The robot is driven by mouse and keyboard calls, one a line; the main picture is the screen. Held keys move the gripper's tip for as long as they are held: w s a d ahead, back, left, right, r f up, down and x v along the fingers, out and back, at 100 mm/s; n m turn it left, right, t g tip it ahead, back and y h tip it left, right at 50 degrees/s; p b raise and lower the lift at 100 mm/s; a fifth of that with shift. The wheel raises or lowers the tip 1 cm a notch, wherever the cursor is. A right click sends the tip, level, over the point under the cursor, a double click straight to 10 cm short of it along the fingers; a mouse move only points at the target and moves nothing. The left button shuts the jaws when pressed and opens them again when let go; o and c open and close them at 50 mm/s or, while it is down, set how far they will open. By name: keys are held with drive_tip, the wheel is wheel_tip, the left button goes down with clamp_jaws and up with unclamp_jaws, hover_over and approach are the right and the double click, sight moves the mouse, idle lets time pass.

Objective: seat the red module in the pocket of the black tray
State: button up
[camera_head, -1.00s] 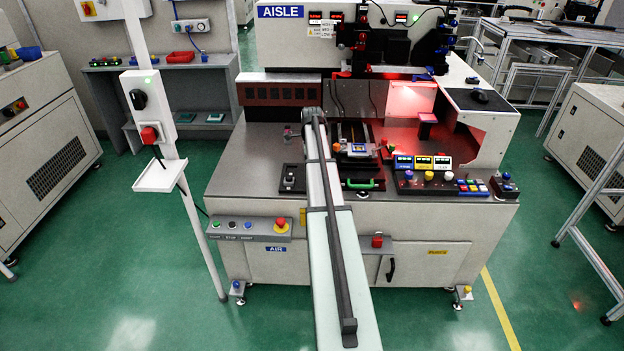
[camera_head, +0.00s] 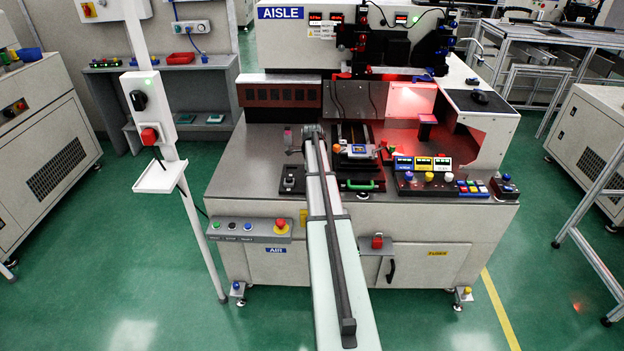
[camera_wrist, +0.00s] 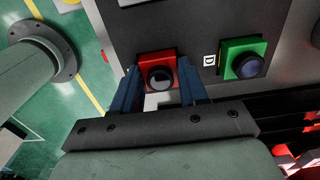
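In the wrist view the red module (camera_wrist: 143,85), a small square block with a round dark lens, sits between the two blue fingers of my gripper (camera_wrist: 160,78). The fingers lie flush against both its sides and look shut on it. A dark edge shows behind the module; I cannot tell how high it is above the surface. In the head view my arm reaches over the bench to the back left, and its end hides the gripper. A black tray with a green handle (camera_head: 362,186) lies at the bench's front, right of my arm. I cannot make out its pocket.
A green block with a dark lens (camera_wrist: 229,50) stands right of the red module, beside a "D" label. A small black fixture (camera_head: 292,180) lies left of my arm. A button panel (camera_head: 440,186) stands right of the tray. Bare bench (camera_head: 245,165) shows at left.

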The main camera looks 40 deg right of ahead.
drive_tip(key=o, duration=0.4)
wheel_tip(320, 180, up, 12)
drive_tip(key=shift+r, duration=0.15)
idle(0.6)
idle(0.5)
